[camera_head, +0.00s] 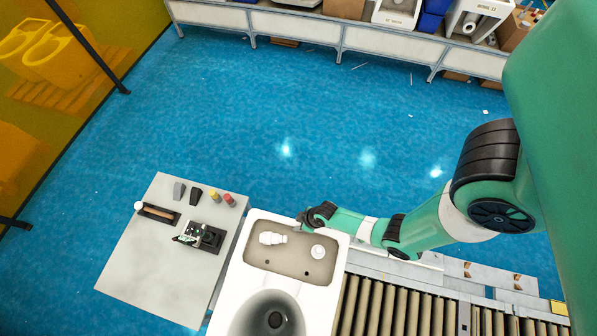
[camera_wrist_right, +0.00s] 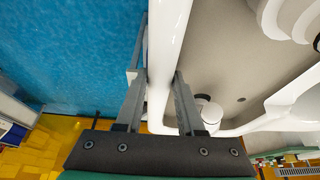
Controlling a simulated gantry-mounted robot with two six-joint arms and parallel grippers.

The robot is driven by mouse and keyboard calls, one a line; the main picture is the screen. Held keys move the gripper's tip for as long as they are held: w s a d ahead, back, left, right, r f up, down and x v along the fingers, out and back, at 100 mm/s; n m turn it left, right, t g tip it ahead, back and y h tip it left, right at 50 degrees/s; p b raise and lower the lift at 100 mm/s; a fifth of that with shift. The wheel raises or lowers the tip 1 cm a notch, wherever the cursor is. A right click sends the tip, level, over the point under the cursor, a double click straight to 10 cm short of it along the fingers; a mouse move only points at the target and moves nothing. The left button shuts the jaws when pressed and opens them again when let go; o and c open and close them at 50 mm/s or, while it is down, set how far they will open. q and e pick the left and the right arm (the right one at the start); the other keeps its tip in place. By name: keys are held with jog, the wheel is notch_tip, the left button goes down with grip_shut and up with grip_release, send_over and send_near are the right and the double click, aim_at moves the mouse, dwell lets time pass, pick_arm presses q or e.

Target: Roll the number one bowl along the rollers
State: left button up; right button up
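A white toilet bowl (camera_head: 237,295) with an open cistern stands at the bottom centre, at the left end of the rollers (camera_head: 400,310). No number shows on it. Its cistern holds white fittings (camera_head: 272,238). My right gripper (camera_head: 302,226) is at the cistern's upper edge. In the right wrist view the white rim (camera_wrist_right: 166,60) lies between the two fingers of that gripper (camera_wrist_right: 162,85), which appear to close on its two sides. The bowl's lower part is cut off by the picture edge. My left gripper is not in view.
A grey table (camera_head: 145,265) with small tools and bottles (camera_head: 214,197) stands left of the bowl. Blue floor (camera_head: 300,120) is open beyond. A white shelf bench (camera_head: 385,42) with boxes runs along the back. A yellow panel (camera_head: 60,110) stands at left.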

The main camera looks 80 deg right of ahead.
grip_shut()
dwell(1.0)
